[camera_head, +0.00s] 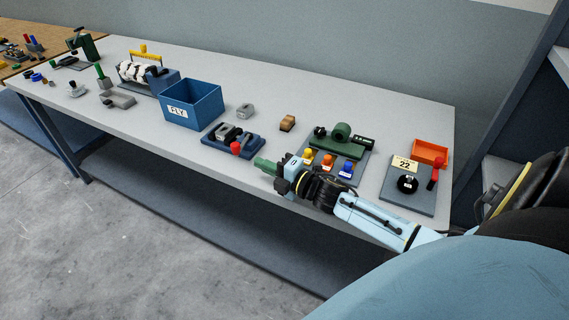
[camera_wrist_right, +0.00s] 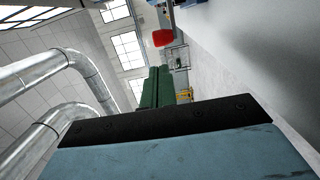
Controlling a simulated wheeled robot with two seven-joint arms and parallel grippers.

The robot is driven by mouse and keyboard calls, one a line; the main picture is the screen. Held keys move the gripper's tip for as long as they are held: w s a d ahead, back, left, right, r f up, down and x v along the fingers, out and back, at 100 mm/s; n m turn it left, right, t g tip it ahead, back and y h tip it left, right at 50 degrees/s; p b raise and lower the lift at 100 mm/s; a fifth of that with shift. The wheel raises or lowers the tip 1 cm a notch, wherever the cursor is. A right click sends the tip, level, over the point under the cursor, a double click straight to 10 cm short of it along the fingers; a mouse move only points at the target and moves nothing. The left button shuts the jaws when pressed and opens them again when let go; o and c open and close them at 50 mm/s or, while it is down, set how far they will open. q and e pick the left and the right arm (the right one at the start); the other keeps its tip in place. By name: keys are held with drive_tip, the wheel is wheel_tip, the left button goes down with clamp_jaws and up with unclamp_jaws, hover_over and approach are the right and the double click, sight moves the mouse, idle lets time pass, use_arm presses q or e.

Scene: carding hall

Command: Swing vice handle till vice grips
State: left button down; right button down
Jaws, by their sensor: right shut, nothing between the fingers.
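The vice (camera_head: 226,140) sits near the front edge of the grey table, a blue base with dark grey jaws. Its handle ends in a red knob (camera_head: 236,148) at the front; a red knob, likely the same one, shows beyond my fingers in the wrist view (camera_wrist_right: 162,38). My right gripper (camera_head: 262,164) has green fingers, shut and empty. It is just right of and in front of the vice, apart from the red knob. The fingers point away in the wrist view (camera_wrist_right: 160,72). I cannot tell whether the vice jaws hold anything. My left gripper is out of view.
A blue FLY bin (camera_head: 205,108) stands behind and left of the vice. A grey block (camera_head: 245,111) and a brown block (camera_head: 287,123) lie behind. A plate with coloured knobs and a green machine (camera_head: 338,133) is right, beside my arm. An orange tray (camera_head: 430,152) stands farther right.

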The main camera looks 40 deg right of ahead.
drive_tip(key=v, duration=0.6)
drive_tip(key=shift+s+a, duration=0.1)
drive_tip(key=shift+a, duration=0.25)
